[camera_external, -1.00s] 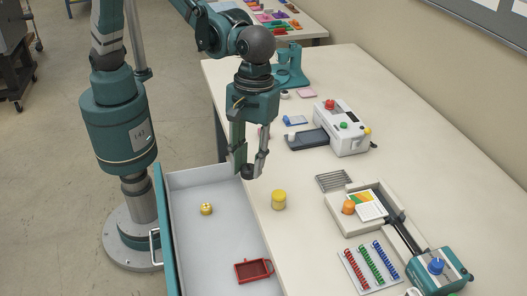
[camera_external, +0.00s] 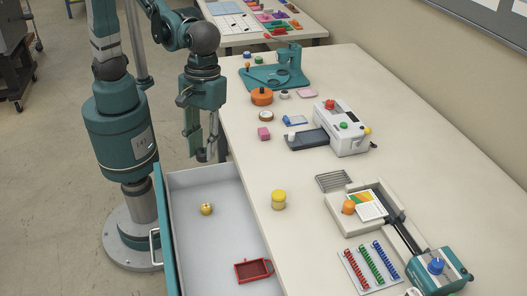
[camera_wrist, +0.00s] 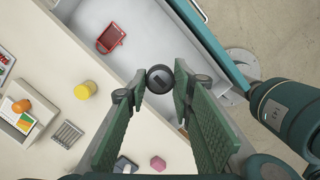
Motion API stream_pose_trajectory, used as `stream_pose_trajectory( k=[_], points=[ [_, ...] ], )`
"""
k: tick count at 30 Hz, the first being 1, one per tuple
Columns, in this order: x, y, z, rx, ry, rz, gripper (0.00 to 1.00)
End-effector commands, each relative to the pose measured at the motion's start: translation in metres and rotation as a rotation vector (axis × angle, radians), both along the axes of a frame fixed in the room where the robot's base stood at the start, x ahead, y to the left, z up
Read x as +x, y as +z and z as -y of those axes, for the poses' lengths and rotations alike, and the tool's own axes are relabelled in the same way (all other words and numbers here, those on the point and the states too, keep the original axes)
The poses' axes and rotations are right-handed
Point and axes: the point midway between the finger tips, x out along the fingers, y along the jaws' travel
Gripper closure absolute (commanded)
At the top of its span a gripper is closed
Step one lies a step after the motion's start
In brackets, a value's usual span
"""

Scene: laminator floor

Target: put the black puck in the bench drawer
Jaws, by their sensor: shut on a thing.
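My gripper (camera_external: 203,152) is shut on the black puck (camera_wrist: 160,79), which sits between the two fingertips in the wrist view. In the external view the puck is a small dark shape at the fingertips (camera_external: 201,155). The bench drawer (camera_external: 222,232) is pulled open, with a pale grey inside and a teal front. My gripper holds the puck above the level of the drawer, near its far end. The wrist view shows the drawer (camera_wrist: 137,67) behind and around the puck. The exact height of the puck above it is hard to tell.
In the drawer are a small yellow item (camera_external: 206,209) and a red tray (camera_external: 253,270). On the bench beside it stand a yellow cylinder (camera_external: 279,200), a pink block (camera_external: 264,133) and an orange round item (camera_external: 262,97). The drawer's middle floor is clear.

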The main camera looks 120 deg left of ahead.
Motion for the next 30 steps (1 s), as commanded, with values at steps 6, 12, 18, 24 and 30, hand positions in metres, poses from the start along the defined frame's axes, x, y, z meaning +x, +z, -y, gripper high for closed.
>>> stream_pose_trajectory(
  k=[6, 12, 18, 24, 30],
  points=[
    [-0.012, -0.009, -0.002, 0.0, 0.0, 0.0, 0.87],
    [-0.012, -0.029, -0.002, 0.0, 0.0, 0.0, 0.87],
    [-0.012, -0.054, -0.002, 0.0, 0.0, 0.0, 0.87],
    [-0.012, -0.092, -0.002, 0.0, 0.0, 0.0, 0.87],
    [-0.011, -0.14, -0.001, 0.0, 0.0, 0.0, 0.87]
  ],
)
